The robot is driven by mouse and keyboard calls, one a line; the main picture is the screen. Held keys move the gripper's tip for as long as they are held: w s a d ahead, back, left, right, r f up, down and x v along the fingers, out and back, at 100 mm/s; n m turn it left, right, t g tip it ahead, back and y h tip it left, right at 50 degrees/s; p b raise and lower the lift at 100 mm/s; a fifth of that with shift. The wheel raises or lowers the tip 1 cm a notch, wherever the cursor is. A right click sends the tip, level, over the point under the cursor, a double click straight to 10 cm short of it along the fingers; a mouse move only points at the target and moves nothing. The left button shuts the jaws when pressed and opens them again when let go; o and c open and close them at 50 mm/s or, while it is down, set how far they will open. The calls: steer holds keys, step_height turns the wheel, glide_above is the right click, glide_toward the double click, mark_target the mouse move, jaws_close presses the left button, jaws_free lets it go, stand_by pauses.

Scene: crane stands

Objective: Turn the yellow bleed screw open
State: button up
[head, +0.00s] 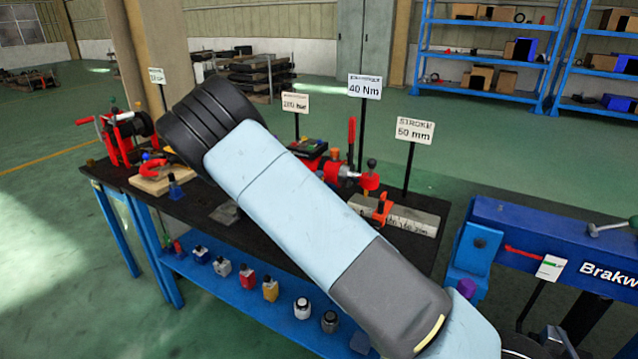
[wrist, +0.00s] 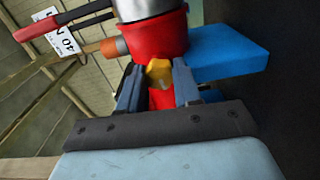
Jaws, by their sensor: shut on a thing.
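In the wrist view the yellow bleed screw (wrist: 159,72) sits low on the front of a red body (wrist: 156,38) with a silver cylinder (wrist: 145,8) on top. My gripper (wrist: 158,80) has one dark finger on each side of the screw and is shut on it. The screw's lower part is hidden between the fingers. In the head view my pale blue arm covers the middle of the bench, and both my gripper and the screw are hidden.
In the wrist view a blue block (wrist: 230,52) lies right of the red body, and a red lever (wrist: 60,22) and orange fitting (wrist: 114,47) lie left. In the head view the black bench (head: 425,262) carries several tools and sign posts, including a "40 Nm" sign (head: 364,87).

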steer(key=shift+f, duration=0.2)
steer(key=o, duration=1.1)
steer(key=shift+s+a, duration=0.1)
steer(key=shift+c, duration=0.2)
steer(key=shift+s, duration=0.1)
